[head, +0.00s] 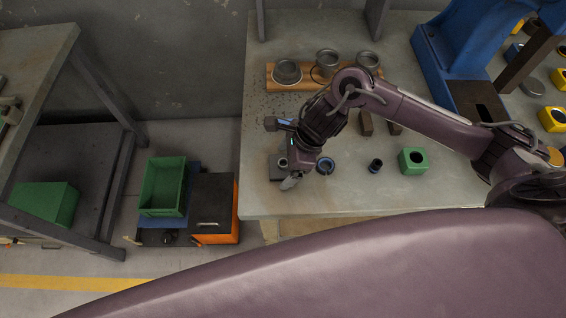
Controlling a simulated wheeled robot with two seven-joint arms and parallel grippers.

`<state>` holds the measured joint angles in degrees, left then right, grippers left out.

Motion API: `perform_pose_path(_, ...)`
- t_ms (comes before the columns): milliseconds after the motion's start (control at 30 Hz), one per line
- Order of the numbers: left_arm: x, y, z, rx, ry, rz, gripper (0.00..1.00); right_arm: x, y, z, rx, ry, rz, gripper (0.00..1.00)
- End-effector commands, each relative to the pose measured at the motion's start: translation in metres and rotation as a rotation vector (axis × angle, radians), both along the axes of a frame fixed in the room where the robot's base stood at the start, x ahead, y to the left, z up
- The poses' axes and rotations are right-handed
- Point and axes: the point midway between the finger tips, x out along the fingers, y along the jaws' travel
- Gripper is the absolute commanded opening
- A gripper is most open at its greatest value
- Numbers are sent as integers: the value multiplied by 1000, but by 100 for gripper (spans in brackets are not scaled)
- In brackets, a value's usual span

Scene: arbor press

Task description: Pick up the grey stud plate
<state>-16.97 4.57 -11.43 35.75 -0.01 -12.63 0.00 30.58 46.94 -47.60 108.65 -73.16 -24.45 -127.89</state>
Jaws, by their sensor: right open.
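The grey stud plate (276,171) appears as a small dark grey square lying near the left edge of the workbench, partly hidden by my right gripper. A short round stud seems to show near its upper right part. My right gripper (287,178) points down right over the plate, with its jaws open. I cannot tell whether a finger touches the plate. My left gripper is not in view.
On the workbench (340,199), a dark blue ring (325,166), a small dark cylinder (376,166) and a green block (413,161) lie right of the gripper. A wooden board (308,84) holds metal cups behind. A blue press frame (464,40) stands back right.

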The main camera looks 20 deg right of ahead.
Motion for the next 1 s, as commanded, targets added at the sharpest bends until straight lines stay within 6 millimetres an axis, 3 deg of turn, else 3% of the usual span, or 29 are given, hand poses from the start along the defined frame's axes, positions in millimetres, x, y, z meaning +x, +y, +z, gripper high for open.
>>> perform_pose_path(133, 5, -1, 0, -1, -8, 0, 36, 0, 0, 0, 0, 0, 0, 88)
perform_pose_path(600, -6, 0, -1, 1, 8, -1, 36, 0, 0, 1, 0, 0, 0, 26)
perform_pose_path(1000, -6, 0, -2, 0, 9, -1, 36, 1, 1, 8, 3, -5, 2, 26)
